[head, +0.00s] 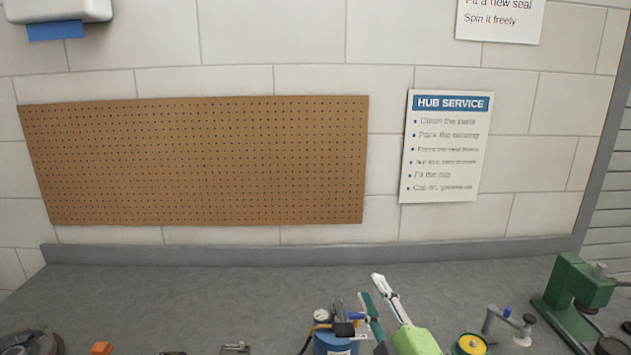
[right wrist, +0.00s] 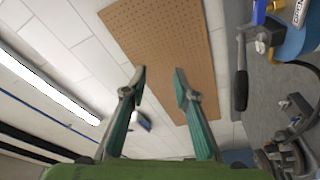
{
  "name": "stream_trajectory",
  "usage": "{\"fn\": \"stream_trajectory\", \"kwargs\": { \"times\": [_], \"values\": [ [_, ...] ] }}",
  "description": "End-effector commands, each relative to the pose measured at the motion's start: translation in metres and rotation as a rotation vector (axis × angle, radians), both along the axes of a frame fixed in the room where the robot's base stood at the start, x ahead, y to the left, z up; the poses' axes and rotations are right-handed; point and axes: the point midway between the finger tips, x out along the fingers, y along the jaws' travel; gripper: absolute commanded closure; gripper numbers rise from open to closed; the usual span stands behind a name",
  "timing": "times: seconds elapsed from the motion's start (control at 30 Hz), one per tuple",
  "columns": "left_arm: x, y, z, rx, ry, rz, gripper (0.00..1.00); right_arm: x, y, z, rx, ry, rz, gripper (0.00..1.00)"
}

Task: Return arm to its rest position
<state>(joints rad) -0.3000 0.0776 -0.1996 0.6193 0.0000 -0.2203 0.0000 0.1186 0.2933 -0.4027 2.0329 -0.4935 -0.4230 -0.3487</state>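My right gripper (head: 371,287) reaches in over the bench from the lower edge of the head view, with a green body and teal and pale fingers. In the right wrist view (right wrist: 158,75) its two fingers stand apart, with nothing between them; only the wall and pegboard show beyond. In the head view its fingers appear beside a blue canister (head: 331,345) with a gauge; I cannot tell the gap between them. My left gripper is not in view.
The grey bench (head: 220,290) is clear toward the back. A green press (head: 570,290) stands at right, with a yellow-rimmed tin (head: 470,345) nearer the gripper. A pegboard (head: 200,160) hangs behind.

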Motion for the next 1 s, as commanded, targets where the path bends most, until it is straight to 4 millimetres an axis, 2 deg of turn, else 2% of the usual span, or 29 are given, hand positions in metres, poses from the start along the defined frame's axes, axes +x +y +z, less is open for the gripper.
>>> {"fn": "stream_trajectory", "kwargs": {
  "times": [0.03, 0.13, 0.2, 0.27, 0.3, 0.4, 0.5, 0.6, 0.83, 0.9, 1.0],
  "values": [
    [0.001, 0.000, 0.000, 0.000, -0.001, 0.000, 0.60, -0.012, -0.016, -0.031, 0.083, 0.117, -0.052, 0.73],
    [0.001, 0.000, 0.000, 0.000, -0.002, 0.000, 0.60, -0.044, -0.045, -0.092, 0.242, 0.355, -0.162, 0.73],
    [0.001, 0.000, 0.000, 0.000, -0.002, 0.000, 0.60, -0.074, -0.061, -0.133, 0.341, 0.519, -0.239, 0.73],
    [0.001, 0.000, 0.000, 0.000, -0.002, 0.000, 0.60, -0.104, -0.072, -0.166, 0.416, 0.653, -0.306, 0.73],
    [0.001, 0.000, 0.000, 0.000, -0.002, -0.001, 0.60, -0.126, -0.077, -0.185, 0.463, 0.738, -0.347, 0.73],
    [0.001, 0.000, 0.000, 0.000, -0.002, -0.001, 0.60, -0.178, -0.086, -0.222, 0.551, 0.920, -0.439, 0.73],
    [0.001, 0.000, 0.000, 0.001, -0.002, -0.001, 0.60, -0.223, -0.089, -0.246, 0.614, 1.065, -0.515, 0.73],
    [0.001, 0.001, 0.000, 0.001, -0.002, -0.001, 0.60, -0.264, -0.090, -0.262, 0.659, 1.186, -0.579, 0.73],
    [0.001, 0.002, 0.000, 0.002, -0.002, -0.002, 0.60, -0.349, -0.089, -0.281, 0.729, 1.420, -0.710, 0.73],
    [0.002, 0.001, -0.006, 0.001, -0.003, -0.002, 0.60, -0.339, -0.089, -0.305, 0.721, 1.416, -0.707, 0.73],
    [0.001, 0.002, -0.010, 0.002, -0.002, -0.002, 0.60, -0.333, -0.088, -0.333, 0.717, 1.422, -0.709, 0.73]
  ]
}}
